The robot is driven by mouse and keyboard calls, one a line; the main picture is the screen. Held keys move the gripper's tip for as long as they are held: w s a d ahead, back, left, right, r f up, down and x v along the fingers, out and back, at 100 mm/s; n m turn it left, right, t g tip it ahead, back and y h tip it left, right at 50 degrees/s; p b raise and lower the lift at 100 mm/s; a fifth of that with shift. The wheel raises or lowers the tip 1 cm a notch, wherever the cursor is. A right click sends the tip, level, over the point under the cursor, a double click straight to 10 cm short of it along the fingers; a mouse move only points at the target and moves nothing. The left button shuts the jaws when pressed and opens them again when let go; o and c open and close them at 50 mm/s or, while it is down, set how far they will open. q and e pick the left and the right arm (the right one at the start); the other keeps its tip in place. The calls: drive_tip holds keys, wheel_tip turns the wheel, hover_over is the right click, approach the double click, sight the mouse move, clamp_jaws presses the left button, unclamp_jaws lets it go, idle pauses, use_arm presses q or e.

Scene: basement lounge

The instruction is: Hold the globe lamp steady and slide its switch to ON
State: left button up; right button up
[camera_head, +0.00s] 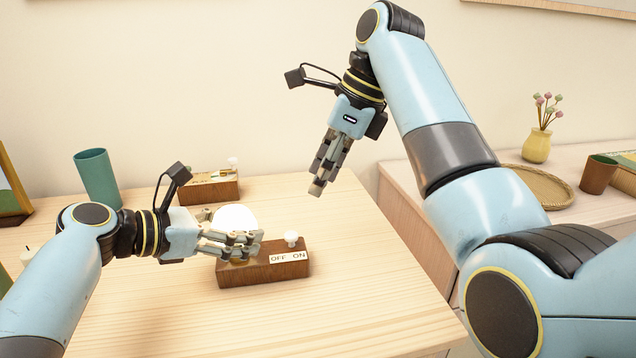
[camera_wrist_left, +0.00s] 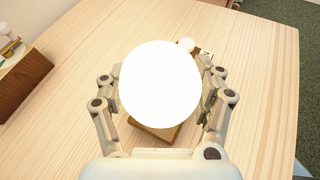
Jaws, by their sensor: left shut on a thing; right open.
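The globe lamp has a white globe (camera_head: 234,217) on a dark wooden base (camera_head: 245,272) on the table. The globe shows plain bright white in the left wrist view (camera_wrist_left: 160,85). My left gripper (camera_head: 246,243) is shut around the globe, with fingers on both sides of it. A white switch knob (camera_head: 291,237) stands at the right part of the base, above a label (camera_head: 288,257) reading OFF and ON. I cannot tell its exact slot position. My right gripper (camera_head: 317,189) is open and empty, pointing down, above and behind the knob, apart from it.
A second wooden box (camera_head: 211,188) with a white knob stands behind the lamp. A teal cup (camera_head: 97,177) stands at the back left. The table (camera_head: 370,300) is clear in front and right. A side cabinet at right holds a woven tray (camera_head: 545,184), yellow vase (camera_head: 537,147) and brown cup (camera_head: 598,174).

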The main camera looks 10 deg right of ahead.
use_arm(q)
drive_tip(key=o, duration=1.6)
